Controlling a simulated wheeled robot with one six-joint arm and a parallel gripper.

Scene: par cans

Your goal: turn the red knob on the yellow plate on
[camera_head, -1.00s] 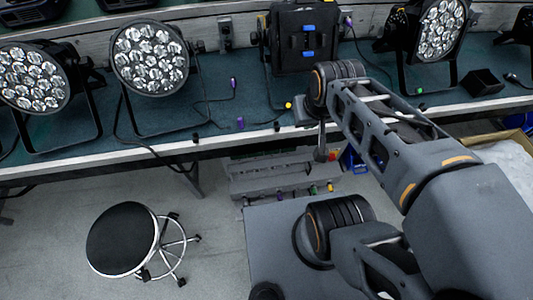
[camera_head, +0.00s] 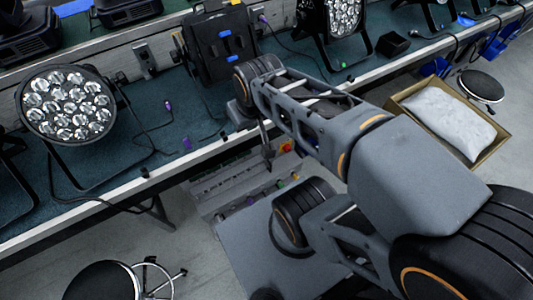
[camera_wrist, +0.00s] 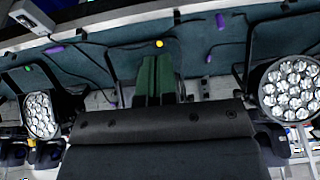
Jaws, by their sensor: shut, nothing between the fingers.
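A small red knob (camera_head: 287,146) with a bit of yellow around it shows in the head view, below the front edge of the bench and close to the right of my gripper. It is small and partly hidden by my arm, so its setting cannot be read. My gripper (camera_head: 267,158) points down in front of the bench edge, shut and empty. A gap seems to lie between it and the knob, but depth is hard to judge. In the wrist view I cannot make out the knob or plate; the dark gripper body fills the bottom middle.
The bench (camera_head: 185,165) carries par cans, one at left (camera_head: 68,103), a black case (camera_head: 222,45) and loose cables. A black stool (camera_head: 103,281) stands at lower left, another (camera_head: 481,86) at right. A box with a white bag (camera_head: 448,118) lies at right.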

